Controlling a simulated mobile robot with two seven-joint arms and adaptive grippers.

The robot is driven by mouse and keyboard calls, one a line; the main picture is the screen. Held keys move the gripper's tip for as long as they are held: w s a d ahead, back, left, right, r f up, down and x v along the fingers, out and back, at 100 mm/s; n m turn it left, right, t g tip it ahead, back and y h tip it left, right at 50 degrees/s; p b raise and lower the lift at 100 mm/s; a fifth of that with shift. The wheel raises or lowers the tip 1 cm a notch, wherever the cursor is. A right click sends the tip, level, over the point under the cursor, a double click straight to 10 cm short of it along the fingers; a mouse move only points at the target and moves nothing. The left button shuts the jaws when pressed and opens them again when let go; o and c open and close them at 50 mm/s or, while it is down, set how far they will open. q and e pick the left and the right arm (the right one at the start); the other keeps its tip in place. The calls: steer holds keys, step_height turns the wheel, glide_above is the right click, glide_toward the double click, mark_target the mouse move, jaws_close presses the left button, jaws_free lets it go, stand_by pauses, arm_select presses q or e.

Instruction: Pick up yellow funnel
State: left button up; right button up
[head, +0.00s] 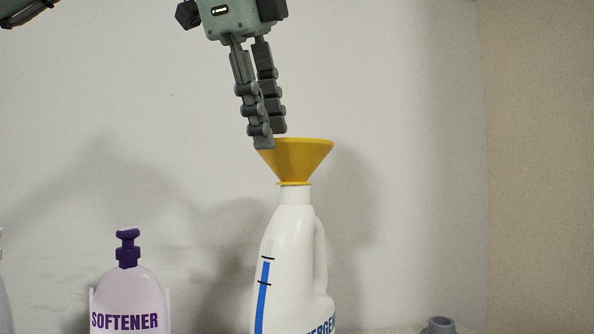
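The yellow funnel (300,158) sits upright with its narrow end in the neck of a white detergent bottle (291,234). The nearer fingertip overlaps the rim's left edge in the picture. The farther fingertip shows behind it, just above the rim. I cannot tell whether the fingers touch the funnel or how wide they are apart in depth.
A softener bottle (126,292) with a purple pump stands at lower left. Part of a white object shows at the left edge. A small grey object (440,325) is at lower right. A pale wall is close behind, and a beige wall (540,160) stands at right.

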mark_target(281, 158)
arm_select(q)
steer(key=x, duration=0.5)
steer(key=shift+d+f+p, duration=0.25)
steer(key=shift+d+p, duration=0.05)
jaws_close()
